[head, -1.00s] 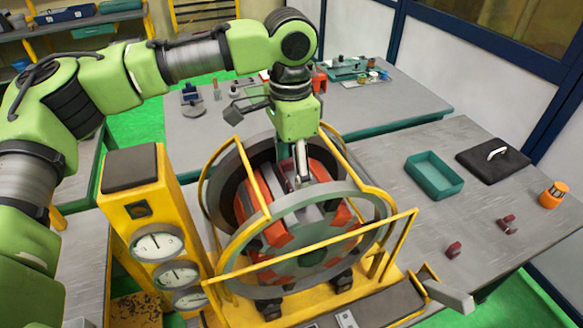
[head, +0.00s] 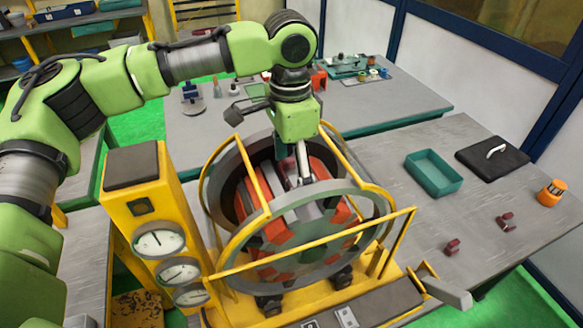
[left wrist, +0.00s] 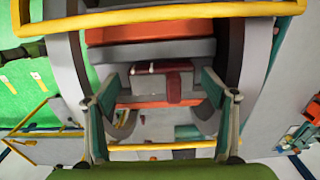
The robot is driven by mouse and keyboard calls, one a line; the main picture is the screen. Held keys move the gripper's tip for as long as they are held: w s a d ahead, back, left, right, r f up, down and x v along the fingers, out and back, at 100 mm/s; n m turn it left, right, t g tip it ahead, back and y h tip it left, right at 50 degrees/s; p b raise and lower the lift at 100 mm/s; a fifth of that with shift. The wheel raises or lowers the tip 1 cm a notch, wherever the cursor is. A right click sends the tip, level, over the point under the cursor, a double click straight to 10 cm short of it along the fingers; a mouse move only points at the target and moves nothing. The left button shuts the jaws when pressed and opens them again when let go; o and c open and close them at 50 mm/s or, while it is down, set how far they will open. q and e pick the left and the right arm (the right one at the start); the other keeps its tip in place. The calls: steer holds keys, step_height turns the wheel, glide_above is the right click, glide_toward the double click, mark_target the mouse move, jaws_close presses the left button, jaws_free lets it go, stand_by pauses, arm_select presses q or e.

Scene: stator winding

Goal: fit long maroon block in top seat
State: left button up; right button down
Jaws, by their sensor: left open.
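My left gripper (head: 292,162) points down over the top of the red and grey stator (head: 318,207), inside its round frame. In the left wrist view its two fingers (left wrist: 163,112) are open and stand apart on either side of a maroon block (left wrist: 174,84). The block lies at the stator's top, apart from both fingers; I cannot tell how deep it sits. My right gripper is not in view.
Yellow bars (head: 315,248) and a grey ring surround the stator. A yellow gauge stand (head: 160,235) is at left. The right table holds a teal tray (head: 434,174), a black pad (head: 493,157), an orange cylinder (head: 552,193) and two small maroon pieces (head: 452,246) (head: 506,222).

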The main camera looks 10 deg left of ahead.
mark_target(291, 173)
arm_select(q)
step_height(291, 173, up, 12)
stand_by(0.5)
stand_by(0.4)
